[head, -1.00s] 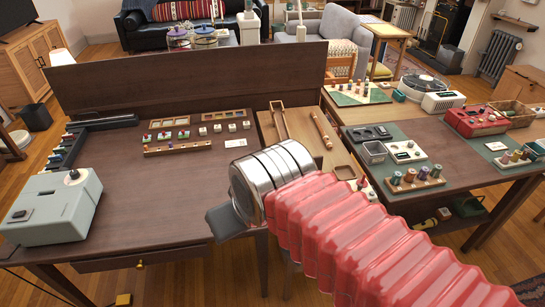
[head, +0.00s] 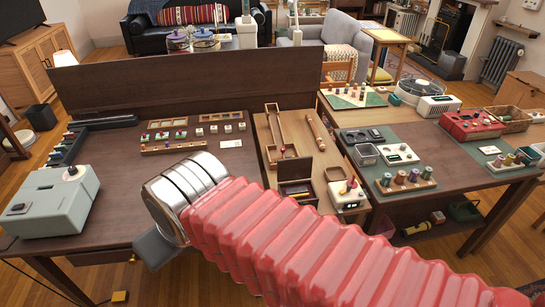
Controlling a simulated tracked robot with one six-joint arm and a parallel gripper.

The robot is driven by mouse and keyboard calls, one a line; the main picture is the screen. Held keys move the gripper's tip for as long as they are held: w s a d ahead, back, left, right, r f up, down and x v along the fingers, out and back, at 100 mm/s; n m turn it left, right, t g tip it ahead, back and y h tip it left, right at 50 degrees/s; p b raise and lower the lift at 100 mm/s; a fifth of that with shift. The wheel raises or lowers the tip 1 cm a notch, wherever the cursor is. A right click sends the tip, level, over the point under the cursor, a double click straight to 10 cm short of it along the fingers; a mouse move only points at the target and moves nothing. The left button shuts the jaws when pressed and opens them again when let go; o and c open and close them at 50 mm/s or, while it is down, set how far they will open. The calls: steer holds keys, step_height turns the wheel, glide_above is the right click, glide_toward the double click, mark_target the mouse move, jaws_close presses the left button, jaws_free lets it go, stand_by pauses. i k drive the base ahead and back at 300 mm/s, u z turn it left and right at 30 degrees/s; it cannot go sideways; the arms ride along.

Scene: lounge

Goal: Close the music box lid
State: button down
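A small dark wooden box (head: 297,192), which looks like the music box, sits on the light wood table just behind my red sleeved arm. Its lid (head: 294,169) stands up at the back, so the box is open. Its front lower part is close to the arm's outline and may be partly hidden. My gripper (head: 153,249) is at the lower left, over the front of the dark desk and well to the left of the box. Only a grey part of it shows past the silver rings; whether its fingers are open or shut cannot be seen.
A grey-green machine (head: 50,202) stands at the desk's left. A white device with a red knob (head: 346,194) and a small wooden tray (head: 334,173) are right of the box. A long wooden tray (head: 274,123) lies behind it. The desk's middle is largely clear.

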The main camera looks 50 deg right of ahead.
mark_target(293, 168)
steer(key=z, duration=0.05)
steer(key=i, duration=1)
steer(key=u, duration=0.05)
